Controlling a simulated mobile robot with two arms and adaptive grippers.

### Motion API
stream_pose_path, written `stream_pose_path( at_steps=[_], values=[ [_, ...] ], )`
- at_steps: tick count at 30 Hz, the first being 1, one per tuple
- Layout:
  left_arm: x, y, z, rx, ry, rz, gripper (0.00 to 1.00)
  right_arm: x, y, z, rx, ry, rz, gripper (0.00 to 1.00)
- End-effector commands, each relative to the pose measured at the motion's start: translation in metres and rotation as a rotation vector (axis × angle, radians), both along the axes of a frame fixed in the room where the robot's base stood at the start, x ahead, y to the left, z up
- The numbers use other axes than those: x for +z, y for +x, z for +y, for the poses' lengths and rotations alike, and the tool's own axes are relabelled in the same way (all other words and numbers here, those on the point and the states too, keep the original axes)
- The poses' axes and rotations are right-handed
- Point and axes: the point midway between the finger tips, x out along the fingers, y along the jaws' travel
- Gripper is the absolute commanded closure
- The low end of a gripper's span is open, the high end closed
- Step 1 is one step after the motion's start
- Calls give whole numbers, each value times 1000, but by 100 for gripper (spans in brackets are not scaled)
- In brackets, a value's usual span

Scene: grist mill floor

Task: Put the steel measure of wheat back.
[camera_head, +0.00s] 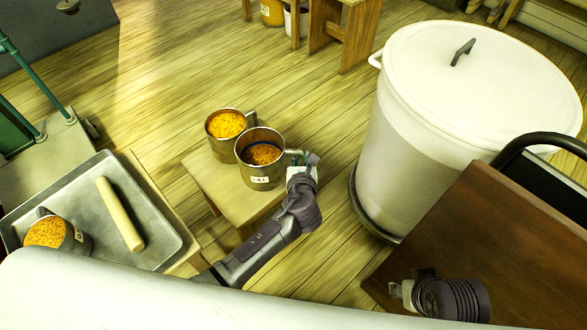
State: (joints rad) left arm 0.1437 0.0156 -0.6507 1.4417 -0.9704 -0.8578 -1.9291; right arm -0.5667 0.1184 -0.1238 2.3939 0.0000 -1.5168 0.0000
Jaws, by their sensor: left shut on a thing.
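A steel measure (262,176) with orange-brown grain and a white label is at the small wooden stool, its handle to the right. I cannot read the label surely, or tell whether its base touches the stool. My left gripper (300,172) is shut on its handle. A second steel measure (220,150), filled with brighter yellow-orange grain, stands close behind it to the left.
The wooden stool (208,180) has little free top. The grey tray (98,178) also holds a pale wooden rolling pin (119,215). A large white lidded bin (418,135) stands right of the stool. A brown tabletop (480,240) fills the lower right.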

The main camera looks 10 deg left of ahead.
Motion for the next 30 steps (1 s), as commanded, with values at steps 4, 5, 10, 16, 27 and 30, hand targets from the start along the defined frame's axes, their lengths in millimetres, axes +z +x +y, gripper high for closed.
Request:
stream_pose_path(
  at_steps=[4,5,10,16,27,30],
  values=[
    [-8,8,14,-2,2,-6,100,15,-5,-1,-1,0,-9,60],
    [-8,8,15,-2,2,-6,100,17,-6,-1,-1,0,-9,60],
    [-18,9,17,-1,1,-4,100,14,-7,-1,-1,0,-9,60],
    [-47,8,17,-2,2,-3,100,0,4,2,3,11,-62,60],
    [-50,9,17,-2,1,-5,100,3,13,5,6,19,-104,60],
    [-53,7,17,-1,-1,1,82,3,15,5,8,21,-115,60]
  ],
)
